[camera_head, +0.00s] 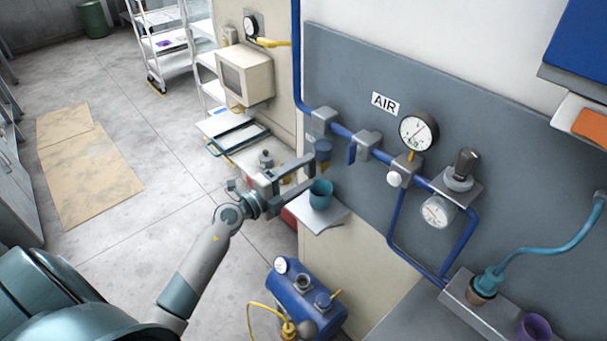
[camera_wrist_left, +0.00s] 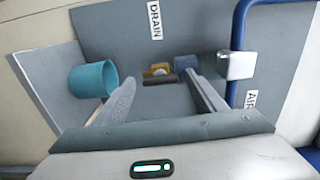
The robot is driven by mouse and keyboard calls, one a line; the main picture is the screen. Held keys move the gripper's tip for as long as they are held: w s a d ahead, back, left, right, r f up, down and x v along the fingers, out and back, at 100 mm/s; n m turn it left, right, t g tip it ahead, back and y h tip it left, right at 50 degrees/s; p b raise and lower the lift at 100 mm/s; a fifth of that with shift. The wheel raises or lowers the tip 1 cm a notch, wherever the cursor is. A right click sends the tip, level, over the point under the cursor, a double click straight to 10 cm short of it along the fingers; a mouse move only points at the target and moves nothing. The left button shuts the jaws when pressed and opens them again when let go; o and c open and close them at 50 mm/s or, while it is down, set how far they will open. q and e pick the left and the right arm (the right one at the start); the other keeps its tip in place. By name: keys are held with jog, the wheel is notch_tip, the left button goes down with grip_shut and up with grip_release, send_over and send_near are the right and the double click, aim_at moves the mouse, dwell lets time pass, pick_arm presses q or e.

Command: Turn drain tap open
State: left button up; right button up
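The drain tap (camera_wrist_left: 158,74) shows in the left wrist view as a small brass-coloured body with a dark bar, beside a blue cylinder and below the DRAIN label (camera_wrist_left: 154,20). My left gripper (camera_head: 312,172) is open, its two fingers reaching toward the wall beneath the blue pipe. In the wrist view the left gripper's fingertips (camera_wrist_left: 161,82) lie on either side of the tap, with a gap and nothing held. I cannot tell how far the tips are from the tap. In the head view the tap cannot be made out. My right gripper is not in view.
A teal cup (camera_head: 320,196) stands on a small shelf (camera_head: 331,219) close to the left fingers; it also shows in the wrist view (camera_wrist_left: 92,79). Blue piping (camera_head: 340,130) with gauges runs along the grey panel. A blue tank (camera_head: 303,305) stands below.

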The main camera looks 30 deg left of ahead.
pick_arm(q)
jog(key=shift+s+a, duration=0.1)
jog(key=shift+s, duration=0.4)
jog(key=b+v, duration=0.5)
jog(key=v, duration=1.1)
jog(key=shift+s+a+b, duration=0.15)
jog(key=shift+s+b, duration=0.05)
jog(key=shift+b, duration=0.2)
